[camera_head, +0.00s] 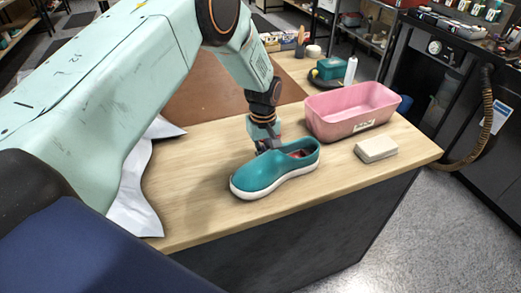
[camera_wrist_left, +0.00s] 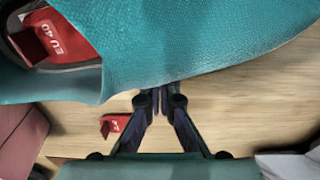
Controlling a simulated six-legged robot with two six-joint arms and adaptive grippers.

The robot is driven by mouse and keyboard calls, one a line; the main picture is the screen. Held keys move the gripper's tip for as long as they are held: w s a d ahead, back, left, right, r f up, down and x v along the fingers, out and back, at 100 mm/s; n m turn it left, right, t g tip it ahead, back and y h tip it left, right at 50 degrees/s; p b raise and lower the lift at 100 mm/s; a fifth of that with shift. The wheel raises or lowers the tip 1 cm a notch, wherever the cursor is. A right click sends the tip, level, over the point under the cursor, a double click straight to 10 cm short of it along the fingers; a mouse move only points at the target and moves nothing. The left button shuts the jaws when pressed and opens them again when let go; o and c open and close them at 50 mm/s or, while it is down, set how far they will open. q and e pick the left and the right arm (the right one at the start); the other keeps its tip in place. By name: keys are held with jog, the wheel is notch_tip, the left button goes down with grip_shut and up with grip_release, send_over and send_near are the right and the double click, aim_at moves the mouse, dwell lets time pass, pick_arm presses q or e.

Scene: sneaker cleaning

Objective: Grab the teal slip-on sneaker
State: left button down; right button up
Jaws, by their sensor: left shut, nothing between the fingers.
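The teal slip-on sneaker (camera_head: 262,173) with a white sole rests upright near the front edge of the wooden table in the head view. Its toe points to the lower left and its opening faces the upper right. In the wrist view the sneaker (camera_wrist_left: 190,45) fills the top, with a red "EU 40" label inside its opening. My left gripper (camera_head: 265,146) is at the sneaker's far side, fingers pointing down. In the wrist view the fingertips (camera_wrist_left: 163,95) are together and empty, close to the sneaker's side; contact is unclear. My right gripper is not in view.
A pink tub (camera_head: 350,112) stands behind and right of the sneaker, with a pale block (camera_head: 376,149) in front of it. White paper (camera_head: 138,190) lies at the table's left. A red tag (camera_wrist_left: 115,125) shows in the wrist view. Bare wooden tabletop (camera_head: 200,215) lies in front-left.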

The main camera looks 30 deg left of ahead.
aim_at(277, 180)
pick_arm(q)
jog(key=s+d+p, duration=0.1)
jog(key=s+d, duration=0.1)
jog(key=s+d+p, duration=0.1)
jog(key=d, duration=0.1)
jog(key=s+d+p, duration=0.1)
jog(key=s+d, duration=0.1)
jog(key=shift+s+d+r, duration=0.2)
jog(key=shift+s+d, duration=0.15)
jog(key=shift+d, duration=0.05)
jog(key=shift+s+d, duration=0.2)
jog(key=shift+s, duration=0.2)
jog(key=shift+w+f, duration=0.25)
jog(key=shift+w, duration=0.05)
